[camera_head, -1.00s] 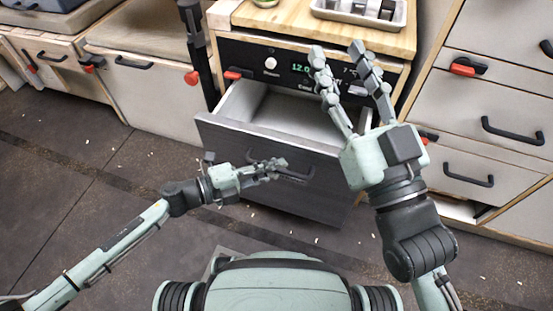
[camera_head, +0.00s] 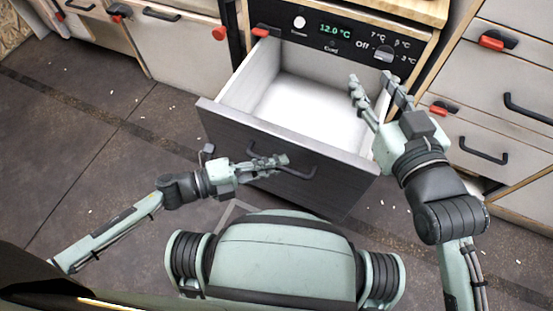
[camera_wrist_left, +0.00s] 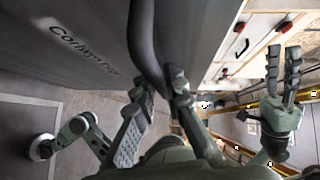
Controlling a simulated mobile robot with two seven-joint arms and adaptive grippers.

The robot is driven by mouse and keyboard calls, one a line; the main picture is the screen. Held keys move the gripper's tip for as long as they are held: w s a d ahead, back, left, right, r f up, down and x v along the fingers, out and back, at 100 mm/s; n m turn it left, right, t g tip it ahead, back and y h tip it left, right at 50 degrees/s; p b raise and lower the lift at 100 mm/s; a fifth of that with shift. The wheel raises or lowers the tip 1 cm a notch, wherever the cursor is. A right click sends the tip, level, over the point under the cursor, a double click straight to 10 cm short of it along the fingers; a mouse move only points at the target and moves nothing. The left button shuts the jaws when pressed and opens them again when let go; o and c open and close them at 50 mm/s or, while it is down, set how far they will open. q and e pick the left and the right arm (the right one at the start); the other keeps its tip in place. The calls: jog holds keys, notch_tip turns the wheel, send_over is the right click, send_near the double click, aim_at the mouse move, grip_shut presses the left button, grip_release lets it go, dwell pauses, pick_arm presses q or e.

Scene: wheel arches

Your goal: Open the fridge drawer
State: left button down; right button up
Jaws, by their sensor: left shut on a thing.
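The fridge drawer (camera_head: 230,125) is pulled out below the control panel, with a grey front and an empty white inside (camera_head: 300,108). Its dark curved handle (camera_head: 305,172) is on the front face. My left gripper (camera_head: 270,163) is at the handle's left part. In the left wrist view the handle (camera_wrist_left: 146,45) runs down between the fingers of my left gripper (camera_wrist_left: 163,92), which is shut on it. My right gripper (camera_head: 372,90) is raised over the drawer's right side, with its two fingers spread and nothing between them.
The control panel (camera_head: 340,32) above the drawer reads 12.0 °C. Grey drawers with black handles (camera_head: 484,150) stand to the right, and light cabinets (camera_head: 185,50) to the left. Dark floor (camera_head: 80,150) lies open at the left.

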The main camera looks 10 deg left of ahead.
pick_arm(q)
jog(key=c, duration=1.6)
grip_release()
jog(key=shift+a, duration=0.1)
jog(key=v, duration=1.2)
